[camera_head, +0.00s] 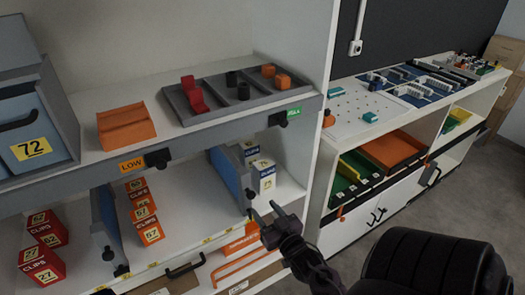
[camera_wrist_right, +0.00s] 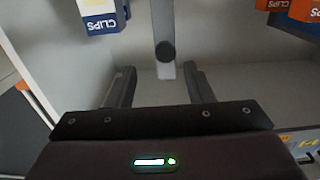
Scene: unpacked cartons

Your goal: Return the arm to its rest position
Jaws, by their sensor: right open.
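My right gripper (camera_head: 263,216) is open and empty in the head view, in front of the shelf unit's right part. Its two dark fingers also show in the right wrist view (camera_wrist_right: 160,85), spread apart with nothing between them. Beyond them stand a grey divider edge with a black knob (camera_wrist_right: 165,51) and the shelf's pale floor. In the head view, blue-and-white clips boxes (camera_head: 262,174) stand on the lower shelf behind the gripper. My left gripper is not in view.
Red clips boxes (camera_head: 43,262) and orange-red boxes (camera_head: 146,222) stand on the lower shelf. The upper shelf holds a grey tray (camera_head: 215,104), an orange block (camera_head: 126,126) and a blue bin (camera_head: 36,128).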

